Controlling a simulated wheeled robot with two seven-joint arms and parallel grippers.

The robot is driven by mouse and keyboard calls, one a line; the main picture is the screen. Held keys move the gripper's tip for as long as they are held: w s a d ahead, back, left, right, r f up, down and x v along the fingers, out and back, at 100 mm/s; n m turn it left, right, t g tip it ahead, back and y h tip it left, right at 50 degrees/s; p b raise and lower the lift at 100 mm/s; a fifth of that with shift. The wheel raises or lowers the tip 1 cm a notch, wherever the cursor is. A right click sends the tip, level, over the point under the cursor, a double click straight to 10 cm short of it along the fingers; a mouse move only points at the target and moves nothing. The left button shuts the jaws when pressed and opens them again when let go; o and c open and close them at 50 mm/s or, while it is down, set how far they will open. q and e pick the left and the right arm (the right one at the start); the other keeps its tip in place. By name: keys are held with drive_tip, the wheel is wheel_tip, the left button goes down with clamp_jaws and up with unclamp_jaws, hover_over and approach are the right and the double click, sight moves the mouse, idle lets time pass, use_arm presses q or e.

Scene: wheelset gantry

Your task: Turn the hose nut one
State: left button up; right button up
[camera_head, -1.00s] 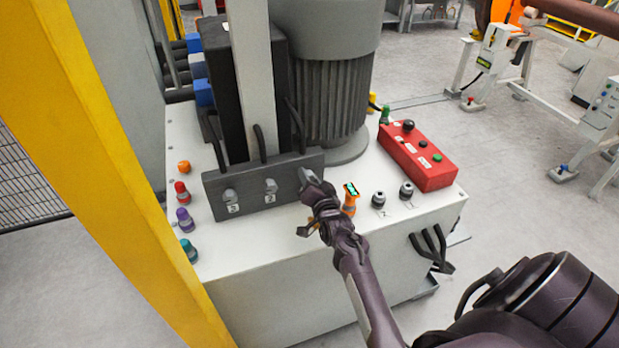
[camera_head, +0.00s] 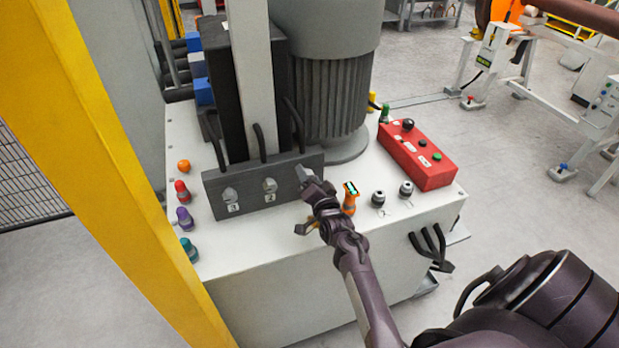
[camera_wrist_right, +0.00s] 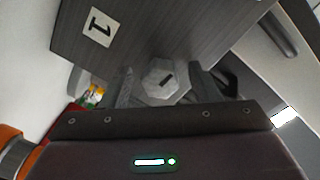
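A dark manifold block (camera_head: 245,207) on the white cabinet carries the hose nuts in a row. Nuts three (camera_head: 229,194) and two (camera_head: 269,185) show above their number labels. Hose nut one (camera_wrist_right: 165,78) is a light grey faceted nut near the label 1 (camera_wrist_right: 97,28) in the right wrist view. In the head view my right gripper (camera_head: 309,181) covers most of it at the block's right end. In the wrist view the fingers of my right gripper (camera_wrist_right: 162,88) are apart, one on each side of the nut, with gaps visible. My left gripper is not in view.
An orange-handled device (camera_head: 350,199) stands just right of my right gripper, with two grey fittings (camera_head: 378,199) beyond it. A red control box (camera_head: 418,156) sits at the right. Coloured knobs (camera_head: 183,191) line the left edge. A yellow post (camera_head: 108,170) crosses the left foreground.

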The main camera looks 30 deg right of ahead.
drive_tip(key=b+v, duration=0.1)
drive_tip(key=v, duration=0.6)
drive_tip(key=shift+s, duration=0.35)
drive_tip(key=shift+a, duration=0.1)
drive_tip(key=shift+a, duration=0.1)
